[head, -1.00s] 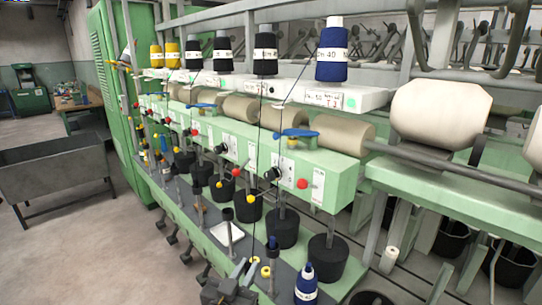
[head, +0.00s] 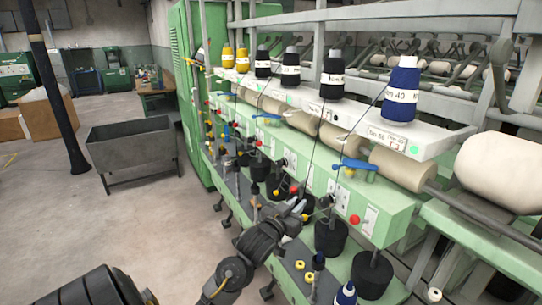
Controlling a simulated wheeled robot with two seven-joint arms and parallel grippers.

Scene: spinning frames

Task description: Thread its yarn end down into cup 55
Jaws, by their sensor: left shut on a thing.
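My left gripper (head: 314,208) reaches in from the bottom and is shut at the front of the green machine, beside a dark knob. It appears to be shut on a yarn end, too thin to make out between the fingers. A dark yarn (head: 358,128) runs down from the blue cone (head: 401,92) on the shelf toward the gripper. Black cups stand in a row below the green beam; one cup (head: 331,238) is just right of the gripper and another (head: 371,274) is nearer. I cannot read which is cup 55. My right gripper is not in view.
A small blue-and-white cone (head: 345,295) and yellow rings stand on the lower ledge. A grey bin (head: 132,148) stands at left on open floor.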

